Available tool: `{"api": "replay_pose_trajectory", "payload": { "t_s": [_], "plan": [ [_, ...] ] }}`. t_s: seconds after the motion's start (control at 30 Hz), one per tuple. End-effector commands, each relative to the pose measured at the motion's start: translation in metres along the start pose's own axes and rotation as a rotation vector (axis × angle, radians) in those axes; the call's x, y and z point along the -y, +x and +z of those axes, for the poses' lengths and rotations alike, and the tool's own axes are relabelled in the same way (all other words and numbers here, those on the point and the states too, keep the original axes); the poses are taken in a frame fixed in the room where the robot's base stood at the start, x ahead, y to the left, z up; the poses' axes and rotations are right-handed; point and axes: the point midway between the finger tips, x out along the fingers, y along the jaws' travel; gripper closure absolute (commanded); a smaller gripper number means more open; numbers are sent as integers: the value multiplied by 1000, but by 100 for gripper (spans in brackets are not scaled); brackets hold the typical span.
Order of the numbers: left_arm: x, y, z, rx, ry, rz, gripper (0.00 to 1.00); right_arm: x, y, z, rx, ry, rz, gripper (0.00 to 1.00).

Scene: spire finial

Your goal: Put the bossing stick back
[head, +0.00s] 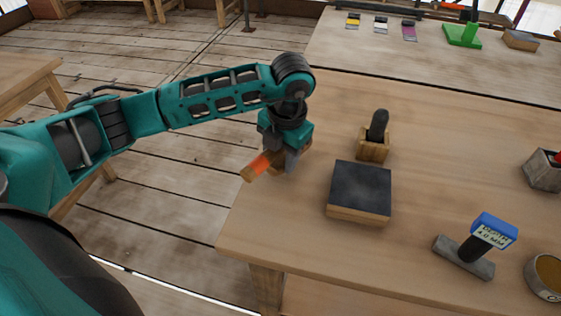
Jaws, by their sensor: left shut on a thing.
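My left gripper (288,158) points down over the left edge of the workbench. It is shut on a short wooden stick with an orange band (257,167), which looks like the bossing stick. The stick juts out to the left, tilted, with its near end beyond the bench edge. The gripper hides its other end, and I cannot tell whether it touches the bench. My right gripper is not in view.
On the workbench (300,225), a wooden holder (372,151) with a dark upright tool (378,125) stands right of the gripper. A dark-topped block (360,187), a blue-headed tool (494,230), a round tin (546,275) and a grey box (543,172) stand nearer or farther right.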

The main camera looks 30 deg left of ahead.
Motion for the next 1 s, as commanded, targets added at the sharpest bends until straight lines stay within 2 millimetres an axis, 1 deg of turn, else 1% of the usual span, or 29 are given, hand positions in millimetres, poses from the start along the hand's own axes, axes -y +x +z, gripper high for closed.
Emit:
{"api": "replay_pose_trajectory", "payload": {
  "t_s": [0.03,0.13,0.4,0.5,0.53,0.8,1.0],
  "plan": [
    [1,9,0,-2,-1,0,100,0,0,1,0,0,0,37],
    [3,22,0,-1,-1,0,100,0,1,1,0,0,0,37],
    [3,24,0,2,0,0,100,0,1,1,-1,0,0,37],
    [3,28,0,2,0,0,100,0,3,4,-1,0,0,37],
    [3,28,0,0,0,1,52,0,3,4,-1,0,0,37],
    [3,27,0,0,0,0,27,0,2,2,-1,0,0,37],
    [3,26,0,0,0,0,27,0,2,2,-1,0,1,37]
  ]
}}
